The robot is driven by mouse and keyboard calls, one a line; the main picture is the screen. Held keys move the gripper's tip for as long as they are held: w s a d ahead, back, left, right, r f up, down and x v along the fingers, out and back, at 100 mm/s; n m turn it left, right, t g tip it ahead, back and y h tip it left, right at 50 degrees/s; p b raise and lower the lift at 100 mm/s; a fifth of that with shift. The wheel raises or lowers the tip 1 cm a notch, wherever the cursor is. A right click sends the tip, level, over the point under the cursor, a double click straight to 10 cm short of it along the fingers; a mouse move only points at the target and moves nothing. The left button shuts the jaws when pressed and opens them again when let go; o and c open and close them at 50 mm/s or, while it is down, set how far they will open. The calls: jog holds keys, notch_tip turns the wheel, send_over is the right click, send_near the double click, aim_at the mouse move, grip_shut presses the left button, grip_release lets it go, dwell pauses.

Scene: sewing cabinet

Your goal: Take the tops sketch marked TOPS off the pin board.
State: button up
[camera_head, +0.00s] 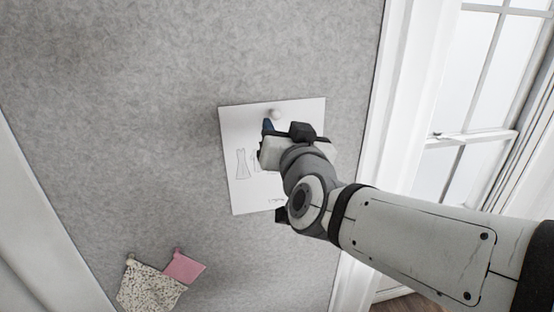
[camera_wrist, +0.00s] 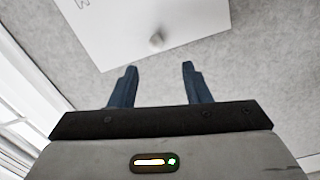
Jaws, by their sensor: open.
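A white sketch sheet (camera_head: 233,125) hangs on the grey pin board (camera_head: 150,90). A dress-like outline shows on it; lettering near its bottom edge is partly hidden by my arm, and I cannot read it as TOPS. A round whitish pin (camera_head: 275,114) sits near its top edge. My gripper (camera_head: 268,125) is in front of the upper sheet, just below the pin. In the wrist view my gripper (camera_wrist: 159,68) has its two blue fingers apart with nothing between them. The pin (camera_wrist: 156,41) lies beyond the fingertips, roughly centred between them, on the sheet (camera_wrist: 110,35).
A speckled fabric swatch (camera_head: 148,287) and a pink swatch (camera_head: 185,267) are pinned at the lower left. A white window frame (camera_head: 400,90) stands right of the board. The board left of the sheet is bare.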

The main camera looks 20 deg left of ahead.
aim_at(277, 117)
jog(key=shift+f+p+x, duration=0.15)
jog(key=shift+p+x, duration=0.1)
jog(key=shift+x, duration=1)
jog(key=shift+f+p+x, duration=0.2)
jog(key=shift+x, duration=1.05)
jog(key=shift+f+p+x, duration=0.15)
jog(key=shift+p+x, duration=0.1)
jog(key=shift+x, duration=0.95)
jog(key=shift+w+d, duration=0.1)
jog(key=shift+d, duration=0.05)
jog(key=shift+c, duration=0.3)
jog(key=c, duration=0.9)
jog(key=shift+o, duration=0.2)
jog(key=shift+r, duration=0.1)
